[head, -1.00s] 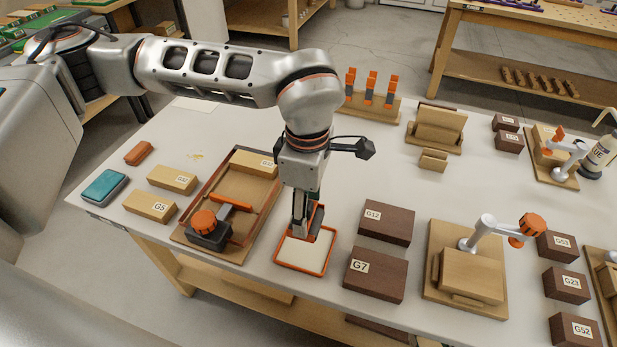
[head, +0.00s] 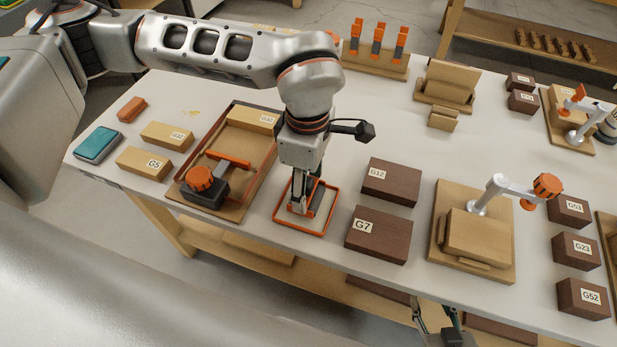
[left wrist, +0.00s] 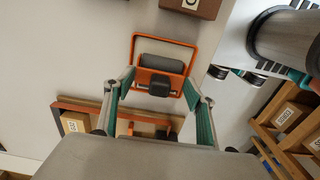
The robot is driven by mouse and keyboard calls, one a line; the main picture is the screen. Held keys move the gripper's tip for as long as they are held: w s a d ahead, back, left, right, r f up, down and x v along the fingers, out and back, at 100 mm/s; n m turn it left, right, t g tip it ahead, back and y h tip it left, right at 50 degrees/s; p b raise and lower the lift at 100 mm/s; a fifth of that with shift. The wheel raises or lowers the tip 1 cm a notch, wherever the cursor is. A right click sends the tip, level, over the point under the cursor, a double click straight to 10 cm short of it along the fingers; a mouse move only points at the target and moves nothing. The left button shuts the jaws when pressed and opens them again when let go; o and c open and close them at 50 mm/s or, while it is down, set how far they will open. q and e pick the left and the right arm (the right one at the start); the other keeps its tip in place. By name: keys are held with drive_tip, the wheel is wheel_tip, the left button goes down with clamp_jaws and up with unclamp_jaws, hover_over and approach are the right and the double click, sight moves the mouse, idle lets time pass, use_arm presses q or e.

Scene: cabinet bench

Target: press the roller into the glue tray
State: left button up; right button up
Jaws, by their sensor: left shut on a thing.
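The glue tray (head: 304,229) is a shallow rectangle with an orange rim near the front edge of the bench. My left gripper (head: 300,205) points down over it and is shut on the roller's handle. The roller (left wrist: 162,63) has a dark grey cylinder in an orange frame and a black handle. In the left wrist view it lies within the outline of the tray (left wrist: 192,45), between the teal-padded fingers. Whether the cylinder touches the glue is hidden. Part of my right gripper (head: 437,326) shows below the bench's front edge; its opening is unclear.
A wooden fixture (head: 262,178) with an orange knob stands left of the tray. Dark blocks G12 (head: 391,182) and G7 (head: 379,235) stand close on its right. A clamp fixture (head: 478,242) is further right. The bench behind the dark blocks has clear room.

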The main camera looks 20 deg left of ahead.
drive_tip(key=shift+w+r, duration=0.15)
drive_tip(key=shift+w, duration=0.05)
drive_tip(key=shift+s+a+f, duration=0.15)
drive_tip(key=shift+s+f, duration=0.1)
use_arm(q)
drive_tip(key=shift+f, duration=0.1)
use_arm(e)
drive_tip(key=shift+s+f, duration=0.3)
drive_tip(key=shift+s, duration=0.05)
use_arm(q)
drive_tip(key=shift+f, duration=0.4)
use_arm(e)
drive_tip(key=shift+w, duration=0.3)
use_arm(q)
drive_tip(key=shift+f, duration=0.15)
use_arm(e)
drive_tip(key=shift+s+f, duration=0.2)
drive_tip(key=shift+s, duration=0.15)
idle(0.5)
drive_tip(key=shift+w+r, duration=0.15)
